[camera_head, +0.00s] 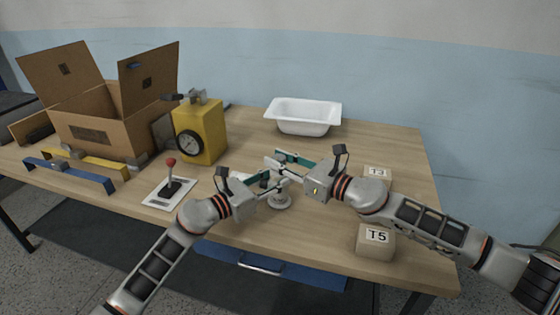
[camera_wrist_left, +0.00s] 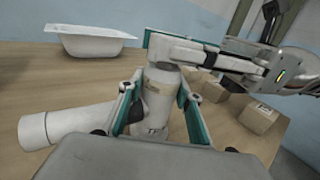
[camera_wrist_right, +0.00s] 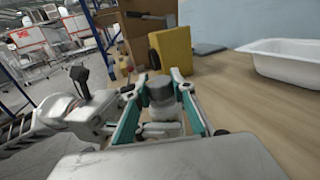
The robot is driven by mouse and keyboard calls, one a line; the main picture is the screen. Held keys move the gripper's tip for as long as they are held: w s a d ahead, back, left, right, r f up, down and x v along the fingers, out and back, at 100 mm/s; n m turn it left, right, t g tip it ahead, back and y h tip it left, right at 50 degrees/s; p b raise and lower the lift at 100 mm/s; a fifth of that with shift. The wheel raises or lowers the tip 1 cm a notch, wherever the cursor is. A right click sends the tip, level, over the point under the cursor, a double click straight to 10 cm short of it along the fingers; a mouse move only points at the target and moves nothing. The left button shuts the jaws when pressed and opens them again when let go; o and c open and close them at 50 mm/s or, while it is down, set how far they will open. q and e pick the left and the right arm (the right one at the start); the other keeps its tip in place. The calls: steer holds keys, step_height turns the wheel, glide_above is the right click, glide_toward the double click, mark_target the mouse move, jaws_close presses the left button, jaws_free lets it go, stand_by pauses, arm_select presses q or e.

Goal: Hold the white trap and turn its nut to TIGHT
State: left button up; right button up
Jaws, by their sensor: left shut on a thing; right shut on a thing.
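The white trap (camera_wrist_left: 158,110) stands upright on the table, with a white pipe (camera_wrist_left: 62,126) reaching left in the left wrist view. Its lower part (camera_head: 281,202) shows in the head view; the grippers hide most of the rest. My left gripper (camera_wrist_left: 160,92) is shut on the trap body, one teal finger on each side. Part of a dark label shows low on the body, not fully readable. My right gripper (camera_wrist_right: 159,86) is shut on the grey nut (camera_wrist_right: 158,91) at the trap's top, just above the left gripper. I cannot read the nut's turn position.
A white tub (camera_head: 303,117) stands at the back. A yellow gauge box (camera_head: 201,132), a red-knobbed lever (camera_head: 171,176) and an open carton (camera_head: 95,120) are to the left. A labelled T5 block (camera_head: 375,241) and another block (camera_head: 377,173) are under and beside my right arm.

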steer(key=shift+n+g+y, duration=0.8)
steer(key=shift+g, duration=0.3)
steer(key=shift+f+n+g+y, duration=0.15)
steer(key=shift+n+g+y, duration=0.65)
steer(key=shift+n+g, duration=1.35)
steer(key=shift+s+f+n+g, duration=0.1)
steer(key=shift+n+g, duration=0.1)
steer(key=shift+g, duration=0.65)
steer(key=shift+f+n+g, duration=0.1)
steer(key=shift+n+g, duration=0.05)
steer(key=shift+g, duration=0.65)
steer(key=shift+r+n+g, duration=0.1)
steer(key=shift+n+g, duration=0.2)
steer(key=shift+g, duration=0.1)
steer(key=shift+d, duration=0.1)
steer(key=o, duration=1.1)
steer(key=shift+y, duration=0.3)
steer(key=shift+r, duration=0.1)
steer(key=shift+d, duration=0.1)
